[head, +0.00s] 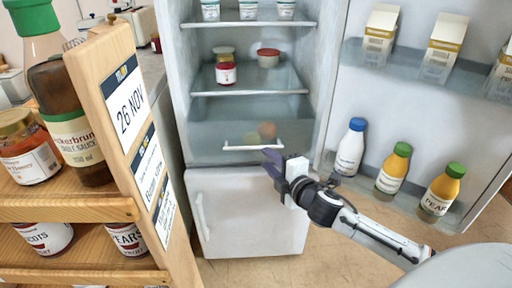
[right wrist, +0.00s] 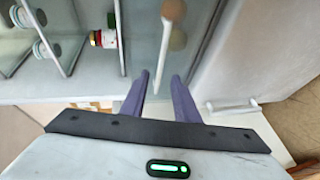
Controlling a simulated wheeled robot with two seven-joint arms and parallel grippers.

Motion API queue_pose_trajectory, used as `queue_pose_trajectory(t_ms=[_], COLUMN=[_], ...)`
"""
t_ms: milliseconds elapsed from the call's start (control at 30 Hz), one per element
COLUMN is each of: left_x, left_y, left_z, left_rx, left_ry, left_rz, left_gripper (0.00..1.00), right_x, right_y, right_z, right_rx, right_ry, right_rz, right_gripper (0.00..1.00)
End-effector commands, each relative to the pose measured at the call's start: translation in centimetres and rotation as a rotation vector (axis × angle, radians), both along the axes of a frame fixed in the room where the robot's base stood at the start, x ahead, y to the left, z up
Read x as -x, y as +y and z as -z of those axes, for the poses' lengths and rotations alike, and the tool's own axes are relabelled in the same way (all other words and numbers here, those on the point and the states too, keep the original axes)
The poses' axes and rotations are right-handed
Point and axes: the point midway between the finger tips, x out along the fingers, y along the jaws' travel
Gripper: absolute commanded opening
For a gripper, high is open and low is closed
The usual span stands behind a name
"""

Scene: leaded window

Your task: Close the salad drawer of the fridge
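The salad drawer (head: 215,150) is the clear, bluish bin at the bottom of the open fridge, with a white bar handle (head: 240,147) across its front. Roundish produce (head: 267,129) shows through it. I cannot tell how far out the drawer stands. My right gripper (head: 270,162) is just in front of the drawer, near the handle's right end. In the right wrist view its two purple fingers (right wrist: 160,90) are apart with nothing between them. The handle (right wrist: 163,45) shows just beyond the fingertips. My left gripper is not in view.
The fridge door (head: 400,110) stands open at right, with bottles and cartons on its shelves. Jars stand on the fridge shelf (head: 250,93). A closed white lower door (head: 250,215) is below the drawer. A wooden rack (head: 140,150) with bottles and jars fills the left foreground.

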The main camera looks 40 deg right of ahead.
Motion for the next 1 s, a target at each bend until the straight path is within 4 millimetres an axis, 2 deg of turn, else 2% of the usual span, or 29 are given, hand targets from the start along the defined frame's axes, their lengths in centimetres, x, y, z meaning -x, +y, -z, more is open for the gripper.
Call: queue_pose_trajectory(t_ms=[300, 500, 900, 1000], left_x=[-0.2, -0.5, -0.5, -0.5], left_y=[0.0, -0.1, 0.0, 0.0], left_z=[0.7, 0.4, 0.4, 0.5], left_rx=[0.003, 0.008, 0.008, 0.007], left_ry=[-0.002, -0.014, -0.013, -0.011], left_rz=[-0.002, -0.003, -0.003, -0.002], left_gripper=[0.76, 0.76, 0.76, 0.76], right_x=[-5.5, -7.7, -8.4, -8.4], right_y=[-0.8, -1.1, -1.1, -1.1], right_z=[1.2, 1.8, 1.9, 1.9], right_rx=[-0.005, -0.007, -0.006, -0.006], right_ry=[-0.002, 0.000, 0.002, 0.002], right_rz=[0.001, 0.000, 0.000, 0.000], right_gripper=[0.28, 0.28, 0.28, 0.11])
